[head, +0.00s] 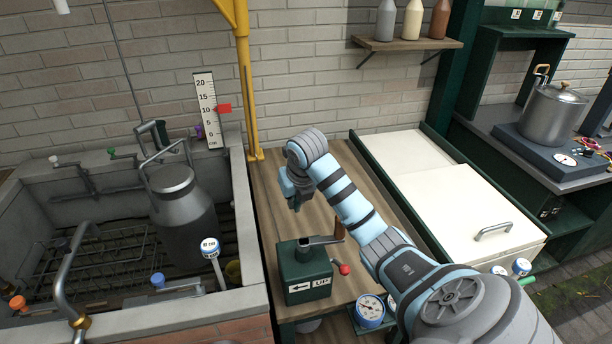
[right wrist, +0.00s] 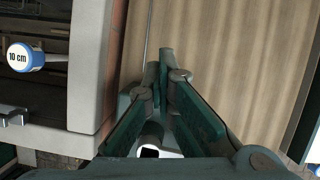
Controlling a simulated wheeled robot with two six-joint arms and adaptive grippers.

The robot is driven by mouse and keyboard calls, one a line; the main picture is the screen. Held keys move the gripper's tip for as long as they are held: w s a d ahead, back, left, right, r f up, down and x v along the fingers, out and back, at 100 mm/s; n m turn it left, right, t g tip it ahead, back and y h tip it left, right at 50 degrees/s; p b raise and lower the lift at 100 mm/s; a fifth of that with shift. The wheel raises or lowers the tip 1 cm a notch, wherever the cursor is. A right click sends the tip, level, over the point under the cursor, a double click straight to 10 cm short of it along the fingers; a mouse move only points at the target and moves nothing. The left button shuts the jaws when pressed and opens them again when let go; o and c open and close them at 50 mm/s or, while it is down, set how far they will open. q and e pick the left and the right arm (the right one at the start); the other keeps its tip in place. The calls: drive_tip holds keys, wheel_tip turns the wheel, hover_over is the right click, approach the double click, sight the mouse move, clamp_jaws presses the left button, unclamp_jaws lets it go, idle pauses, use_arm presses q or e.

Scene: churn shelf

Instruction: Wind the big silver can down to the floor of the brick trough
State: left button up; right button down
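The big silver can (head: 182,222) hangs upright, with its handles up, over the rack inside the brick trough (head: 255,298) at left. A green winch box (head: 303,270) marked UP with a left arrow stands on the wooden bench. Its crank has a brown grip (head: 339,231), and a red knob (head: 343,269) sticks out at the box's right side. My right gripper (head: 296,200) is above the bench behind the winch box, apart from the crank grip. In the right wrist view its fingers (right wrist: 162,80) converge with their tips together, and nothing shows between them. My left gripper is out of view.
A wall scale (head: 206,108) has a red pointer (head: 223,109) near 10. A yellow post (head: 246,90) stands between trough and bench (head: 270,190). A white-lidded chest (head: 450,205) is right of the bench. A pot (head: 551,112) stands at far right. A dial (head: 370,310) sits in front.

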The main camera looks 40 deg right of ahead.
sight(340, 226)
drive_tip(key=c, duration=1.9)
unclamp_jaws()
drive_tip(key=shift+s+d, duration=0.1)
drive_tip(key=s+a+r, duration=0.1)
drive_tip(key=s, duration=0.3)
drive_tip(key=s+a, duration=0.2)
drive_tip(key=s, duration=0.2)
drive_tip(key=s+a+r, duration=0.1)
drive_tip(key=s+a, duration=0.1)
drive_tip(key=s, duration=0.2)
drive_tip(key=shift+s+r, duration=0.1)
drive_tip(key=shift+r, duration=0.2)
